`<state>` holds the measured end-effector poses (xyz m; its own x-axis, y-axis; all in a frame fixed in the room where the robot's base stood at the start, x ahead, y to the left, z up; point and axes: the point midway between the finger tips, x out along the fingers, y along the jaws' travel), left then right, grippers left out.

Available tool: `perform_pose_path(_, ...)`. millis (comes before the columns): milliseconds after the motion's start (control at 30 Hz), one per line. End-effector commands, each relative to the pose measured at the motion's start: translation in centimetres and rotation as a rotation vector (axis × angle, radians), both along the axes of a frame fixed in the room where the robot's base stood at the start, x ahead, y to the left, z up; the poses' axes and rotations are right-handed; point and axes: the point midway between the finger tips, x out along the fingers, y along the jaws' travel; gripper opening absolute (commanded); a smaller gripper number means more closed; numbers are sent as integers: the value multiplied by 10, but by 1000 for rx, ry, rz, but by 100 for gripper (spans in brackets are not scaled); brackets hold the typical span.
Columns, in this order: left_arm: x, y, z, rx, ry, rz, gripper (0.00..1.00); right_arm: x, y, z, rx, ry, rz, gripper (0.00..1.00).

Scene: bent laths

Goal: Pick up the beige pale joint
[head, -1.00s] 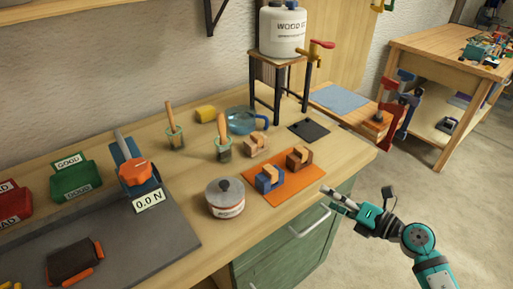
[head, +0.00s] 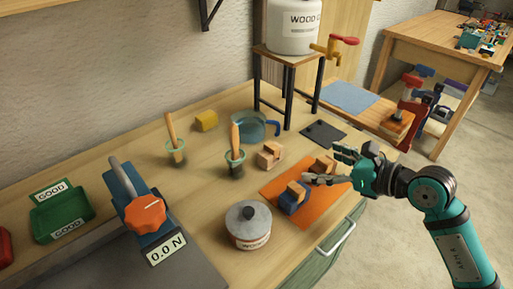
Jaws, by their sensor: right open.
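The beige pale joint (head: 270,155) is a small block-like piece standing on the wooden bench, just behind the orange mat (head: 275,188). My right gripper (head: 322,163) is open, its fingers pointing left over the right part of the mat, to the right of the pale joint and apart from it. A brown joint (head: 325,164) shows between and behind the fingers, partly hidden; I cannot tell if they touch it. My left gripper is not in view.
Left of the pale joint stands a glass jar with a wooden stick (head: 236,165). Behind it are a blue-handled glass jug (head: 247,126) and a stand (head: 289,61) with a white container. A lidded pot (head: 248,225) stands in front. A dark plate (head: 323,133) lies behind right.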

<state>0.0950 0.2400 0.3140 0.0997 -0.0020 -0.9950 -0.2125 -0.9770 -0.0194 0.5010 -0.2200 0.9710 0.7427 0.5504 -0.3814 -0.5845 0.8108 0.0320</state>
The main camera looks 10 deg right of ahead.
Motion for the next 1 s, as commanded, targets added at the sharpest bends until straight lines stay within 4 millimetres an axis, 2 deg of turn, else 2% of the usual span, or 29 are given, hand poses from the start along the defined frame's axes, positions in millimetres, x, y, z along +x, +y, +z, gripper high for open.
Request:
perform_pose_path(100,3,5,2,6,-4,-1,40,5,3,1,-29,-13,-1,96)
perform_pose_path(233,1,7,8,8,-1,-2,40,23,16,-6,-28,-15,-1,96)
perform_pose_path(500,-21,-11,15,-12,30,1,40,67,48,-29,-26,-13,-1,96)
perform_pose_path(633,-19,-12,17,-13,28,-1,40,83,59,-38,-27,-13,-2,96)
perform_pose_path(767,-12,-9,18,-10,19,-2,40,90,64,-42,-29,-13,-1,96)
perform_pose_path(867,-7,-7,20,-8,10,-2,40,94,67,-42,-28,-13,0,96)
perform_pose_path(1000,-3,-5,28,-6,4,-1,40,112,78,-41,-27,-14,-2,96)
